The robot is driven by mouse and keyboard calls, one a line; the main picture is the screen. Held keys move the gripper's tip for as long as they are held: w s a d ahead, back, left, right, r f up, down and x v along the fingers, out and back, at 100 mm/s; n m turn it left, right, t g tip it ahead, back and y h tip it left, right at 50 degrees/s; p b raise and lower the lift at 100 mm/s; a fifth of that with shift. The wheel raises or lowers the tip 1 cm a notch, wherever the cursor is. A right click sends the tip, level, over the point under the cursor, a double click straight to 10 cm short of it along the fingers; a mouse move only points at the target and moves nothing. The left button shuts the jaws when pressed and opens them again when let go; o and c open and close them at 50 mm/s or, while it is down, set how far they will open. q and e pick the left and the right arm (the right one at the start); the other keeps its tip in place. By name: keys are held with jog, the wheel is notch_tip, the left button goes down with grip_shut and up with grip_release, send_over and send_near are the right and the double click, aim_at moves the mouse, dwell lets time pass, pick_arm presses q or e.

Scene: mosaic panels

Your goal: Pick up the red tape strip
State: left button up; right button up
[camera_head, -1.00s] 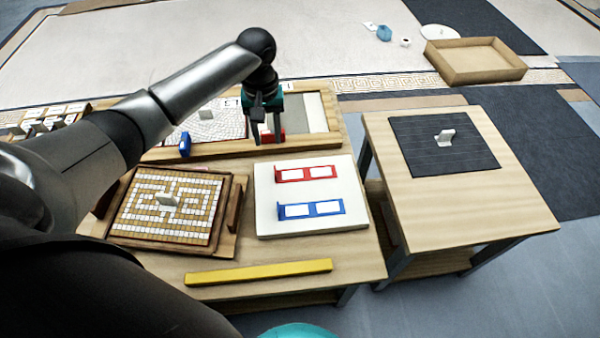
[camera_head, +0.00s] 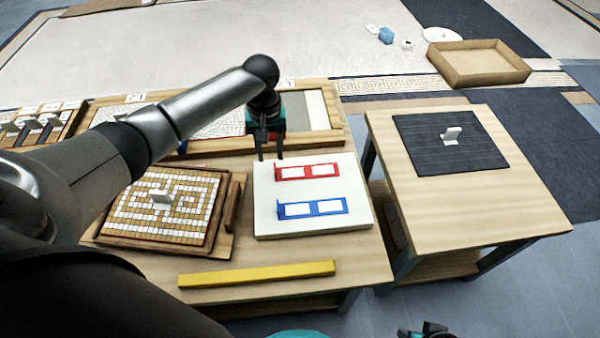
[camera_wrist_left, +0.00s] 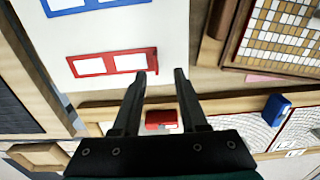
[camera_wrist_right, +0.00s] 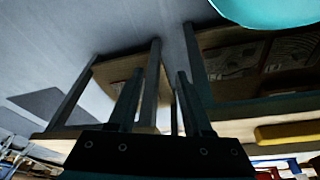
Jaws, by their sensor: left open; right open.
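The red tape strip (camera_head: 307,172), a red frame around two white windows with a raised tab at its left end, lies on the white board (camera_head: 354,190). My open, empty left gripper (camera_head: 270,157) points down by the board's far left edge, just beyond the tab. The left wrist view shows the strip (camera_wrist_left: 109,65) left of the fingertips (camera_wrist_left: 160,72), with the tab end nearest them. A blue strip (camera_head: 312,209) lies parallel, nearer me. My right gripper (camera_head: 424,330) shows only partly at the bottom edge. In its wrist view its fingers (camera_wrist_right: 159,73) are open and empty, below table height.
A red block (camera_wrist_left: 160,120) and a blue block (camera_wrist_left: 276,107) stand on the far panel. A mosaic panel (camera_head: 130,208) lies left of the board, and a yellow bar (camera_head: 257,273) in front. A second table (camera_head: 475,215) with a dark panel (camera_head: 425,155) stands right.

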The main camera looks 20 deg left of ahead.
aim_at(275, 167)
pick_arm(q)
jog(key=shift+w+d+f+b, duration=0.1)
jog(key=shift+w+f+b, duration=0.1)
jog(key=shift+f+b, duration=0.8)
jog(key=shift+w+d+f+b, duration=0.1)
jog(key=shift+w+f+b, duration=0.05)
jog(key=shift+f+b, duration=0.85)
jog(key=shift+f, duration=0.6)
pick_arm(e)
notch_tip(275, 167, up, 9)
jog(key=w+t, duration=0.1)
jog(key=shift+f, duration=0.1)
pick_arm(q)
grip_shut()
